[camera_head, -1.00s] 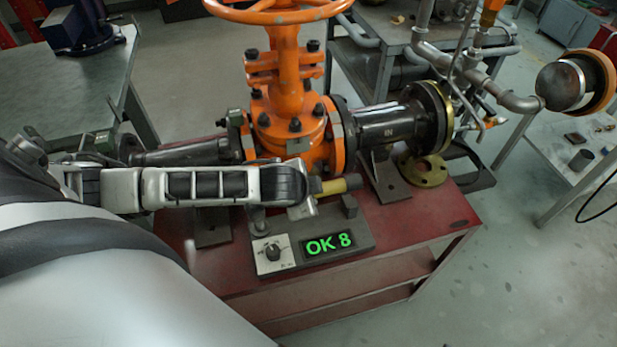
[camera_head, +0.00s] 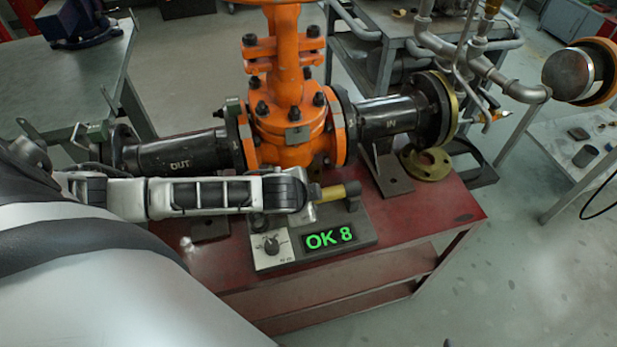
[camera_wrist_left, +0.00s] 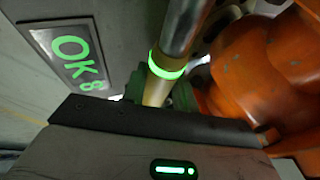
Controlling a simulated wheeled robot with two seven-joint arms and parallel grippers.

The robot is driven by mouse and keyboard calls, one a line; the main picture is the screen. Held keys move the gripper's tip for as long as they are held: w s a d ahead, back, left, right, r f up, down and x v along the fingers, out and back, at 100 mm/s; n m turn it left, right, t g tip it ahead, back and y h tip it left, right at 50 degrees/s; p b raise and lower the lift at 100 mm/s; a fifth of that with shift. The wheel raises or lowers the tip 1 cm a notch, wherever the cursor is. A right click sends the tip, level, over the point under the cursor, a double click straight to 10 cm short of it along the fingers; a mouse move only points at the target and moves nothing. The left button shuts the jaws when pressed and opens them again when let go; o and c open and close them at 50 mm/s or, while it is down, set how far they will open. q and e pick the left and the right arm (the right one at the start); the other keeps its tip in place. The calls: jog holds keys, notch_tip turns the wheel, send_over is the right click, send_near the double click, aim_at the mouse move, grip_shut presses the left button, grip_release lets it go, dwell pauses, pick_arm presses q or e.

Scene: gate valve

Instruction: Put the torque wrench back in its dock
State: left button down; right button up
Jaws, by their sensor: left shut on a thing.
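The torque wrench (camera_head: 340,191) lies across the dock's posts, its yellow section showing to the right of my left gripper (camera_head: 310,194). My left gripper is shut on it, and the gripper hides the wrench's middle. In the left wrist view the wrench (camera_wrist_left: 181,40) shows a metal shaft, a glowing green ring and a yellowish section running into the gripper (camera_wrist_left: 155,105). The dock (camera_head: 370,235) is a grey base with a dial and a green display reading "OK 8". I cannot tell whether the wrench is fully seated. My right gripper is not in view.
The orange gate valve (camera_head: 285,110) with black pipes marked OUT and IN stands right behind the dock on the red bench (camera_head: 440,222). A brass flange ring (camera_head: 426,165) lies at right. The bench's front right is clear.

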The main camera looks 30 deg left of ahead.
pick_arm(q)
jog(key=shift+w+r, duration=0.1)
jog(key=shift+r, duration=0.05)
jog(key=c, duration=1)
grip_release()
jog(key=shift+f, duration=0.2)
jog(key=p+v, duration=0.1)
jog(key=v, duration=1.5)
jog(key=shift+d+r+p, duration=0.1)
jog(key=shift+p, duration=0.25)
jog(key=d+f+n+t+h, duration=0.1)
jog(key=d+f+n+h, duration=0.25)
jog(key=d+f, duration=0.4)
jog(key=s+f+n, duration=0.1)
jog(key=s+d+f+n+t, duration=0.1)
jog(key=f, duration=0.1)
jog(key=s+d+f+n+t, duration=0.1)
jog(key=shift+s+f, duration=0.3)
